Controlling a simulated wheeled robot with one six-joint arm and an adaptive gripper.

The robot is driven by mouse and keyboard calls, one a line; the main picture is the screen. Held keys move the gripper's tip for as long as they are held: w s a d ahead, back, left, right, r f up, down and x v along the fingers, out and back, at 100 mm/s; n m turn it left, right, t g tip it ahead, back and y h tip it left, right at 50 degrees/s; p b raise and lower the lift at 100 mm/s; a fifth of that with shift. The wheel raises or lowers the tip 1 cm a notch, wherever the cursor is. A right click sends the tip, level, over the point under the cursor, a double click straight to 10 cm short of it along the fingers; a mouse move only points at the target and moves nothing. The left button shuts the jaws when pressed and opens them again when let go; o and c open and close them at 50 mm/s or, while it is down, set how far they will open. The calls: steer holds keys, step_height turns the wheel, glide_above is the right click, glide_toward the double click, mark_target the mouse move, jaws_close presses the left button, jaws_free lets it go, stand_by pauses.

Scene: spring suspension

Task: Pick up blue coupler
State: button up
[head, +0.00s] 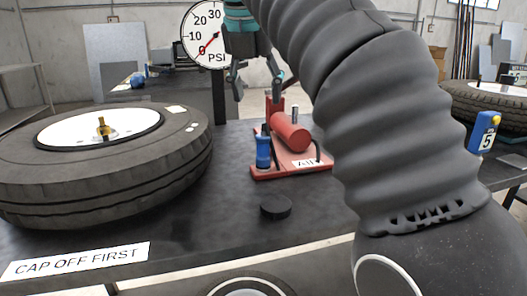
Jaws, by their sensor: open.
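The blue coupler (263,151) stands upright at the front left of a red base plate (297,168) marked "AIR", beside a red cylinder (290,133). It has a dark top, and a dark hose shows on the plate's right side. My gripper (257,95) hangs pointing down, with its dark fingers spread. It appears above the coupler in the picture, apart from it and empty. The exact distance between them in depth is hard to tell.
A tyre (180,150) with a brass valve cap (103,128) lies at left. A black disc (275,206) lies in front of the red base. A PSI gauge (207,35) stands behind. A blue device marked "5" (483,132) is at right. The dark tabletop (215,225) has free room in front.

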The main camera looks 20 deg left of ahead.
mark_target(263, 135)
steer(key=b+x, duration=0.4)
steer(key=x, duration=0.9)
steer(key=shift+w+f+b, duration=0.2)
steer(key=shift+b, duration=0.2)
jaws_close()
